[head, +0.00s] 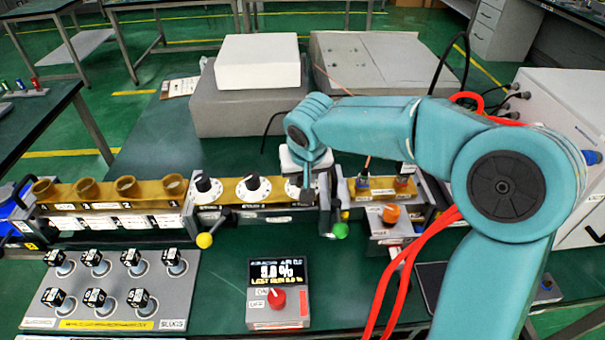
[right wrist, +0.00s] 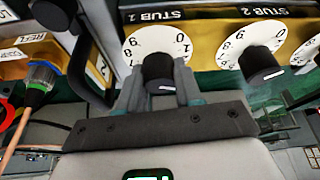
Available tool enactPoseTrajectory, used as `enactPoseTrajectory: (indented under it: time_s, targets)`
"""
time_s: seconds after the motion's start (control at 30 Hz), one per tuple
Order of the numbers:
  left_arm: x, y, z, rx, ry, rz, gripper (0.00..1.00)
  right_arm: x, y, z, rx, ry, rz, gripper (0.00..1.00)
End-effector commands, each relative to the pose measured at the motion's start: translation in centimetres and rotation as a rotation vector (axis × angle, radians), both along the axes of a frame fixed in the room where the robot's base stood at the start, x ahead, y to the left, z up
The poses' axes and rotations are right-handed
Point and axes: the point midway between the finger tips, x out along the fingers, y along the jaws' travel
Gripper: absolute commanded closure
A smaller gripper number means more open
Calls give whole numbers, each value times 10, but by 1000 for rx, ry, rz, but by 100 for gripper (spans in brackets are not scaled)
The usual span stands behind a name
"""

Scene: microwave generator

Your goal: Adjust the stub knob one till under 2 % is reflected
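In the right wrist view, the black stub one knob (right wrist: 159,70) with a white pointer line stands on a white numbered dial (right wrist: 140,45) under the "STUB 1" label. My right gripper (right wrist: 160,88) has one finger on each side of this knob and looks closed on it. In the head view, my right gripper (head: 307,188) largely hides that knob, and part of its white dial (head: 291,189) shows. The display (head: 277,272) shows a large percentage that looks like 9.0 %, though the digits are blurred. My left gripper is out of view.
Two more stub knobs (head: 253,184) (head: 204,184) stand left of my gripper on the brass waveguide. Yellow-ball (head: 204,240) and green-ball (head: 340,230) levers stick out in front. A red knob (head: 277,297) sits below the display. A grey panel of labelled plugs (head: 112,290) lies at left.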

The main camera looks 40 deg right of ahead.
Motion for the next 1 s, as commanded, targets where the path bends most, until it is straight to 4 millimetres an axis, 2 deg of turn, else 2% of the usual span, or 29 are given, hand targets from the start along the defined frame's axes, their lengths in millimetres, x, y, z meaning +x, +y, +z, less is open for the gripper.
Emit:
enactPoseTrajectory:
  time_s: [0.17, 0.5, 0.87, 0.9, 0.97, 1.0]
  targets:
    - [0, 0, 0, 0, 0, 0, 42, 0, 0, 1, 1, 1, 27, 96]
    - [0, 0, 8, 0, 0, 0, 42, 0, 0, 1, 2, 1, 283, 96]
    - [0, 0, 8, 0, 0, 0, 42, 0, 0, 1, 0, -1, 314, 96]
    - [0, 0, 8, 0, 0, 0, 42, 0, 0, 1, 0, -1, 314, 59]
    - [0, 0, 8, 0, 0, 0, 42, 0, 0, 1, 0, -1, 314, 40]
    - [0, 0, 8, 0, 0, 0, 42, 0, 0, 1, 0, -1, 314, 40]
